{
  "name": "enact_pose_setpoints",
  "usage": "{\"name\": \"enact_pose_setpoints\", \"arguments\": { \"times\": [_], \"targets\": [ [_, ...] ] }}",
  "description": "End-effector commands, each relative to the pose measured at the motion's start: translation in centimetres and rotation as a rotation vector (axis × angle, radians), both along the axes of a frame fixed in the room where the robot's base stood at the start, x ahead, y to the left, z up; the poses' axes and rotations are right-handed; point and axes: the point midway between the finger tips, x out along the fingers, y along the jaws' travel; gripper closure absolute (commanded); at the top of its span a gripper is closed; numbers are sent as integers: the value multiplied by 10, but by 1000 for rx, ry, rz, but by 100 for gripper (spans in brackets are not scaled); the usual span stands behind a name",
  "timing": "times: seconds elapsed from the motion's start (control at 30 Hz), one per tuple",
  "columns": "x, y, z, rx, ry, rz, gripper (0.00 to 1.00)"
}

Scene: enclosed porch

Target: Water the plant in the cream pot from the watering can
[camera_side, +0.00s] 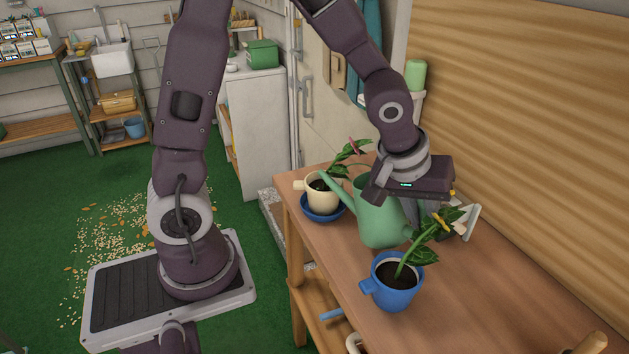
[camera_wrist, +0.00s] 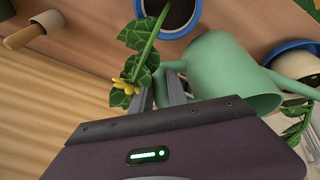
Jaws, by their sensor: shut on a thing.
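The green watering can (camera_side: 378,215) is between the two potted plants, its spout pointing left toward the cream pot (camera_side: 322,197). The spout tip appears in front of or above the cream pot's rim; I cannot tell which. The cream pot holds dark soil and a leafy plant, and sits in a blue saucer (camera_side: 322,213). My gripper (camera_side: 418,200) is at the can's back side. In the wrist view my gripper's fingers (camera_wrist: 163,88) are shut at the handle of the can (camera_wrist: 225,65), their tips partly hidden. The can looks about upright; whether it touches the table is unclear.
A blue pot (camera_side: 393,290) with a yellow-flowered plant stands close to the can, its leaves near my gripper. A wooden handle (camera_side: 593,343) lies at the table's near right. A wood wall (camera_side: 540,130) rises behind the table (camera_side: 480,300). The right part of the tabletop is mostly clear.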

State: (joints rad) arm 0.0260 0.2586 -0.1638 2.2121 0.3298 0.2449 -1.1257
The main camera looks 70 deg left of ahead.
Motion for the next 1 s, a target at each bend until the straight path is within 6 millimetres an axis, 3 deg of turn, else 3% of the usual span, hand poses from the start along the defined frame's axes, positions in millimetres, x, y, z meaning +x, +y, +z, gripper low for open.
{"name": "enact_pose_setpoints", "arguments": {
  "times": [1.0],
  "targets": [
    [-1, 3, 18, -63, -25, 3, 100]
  ]
}}
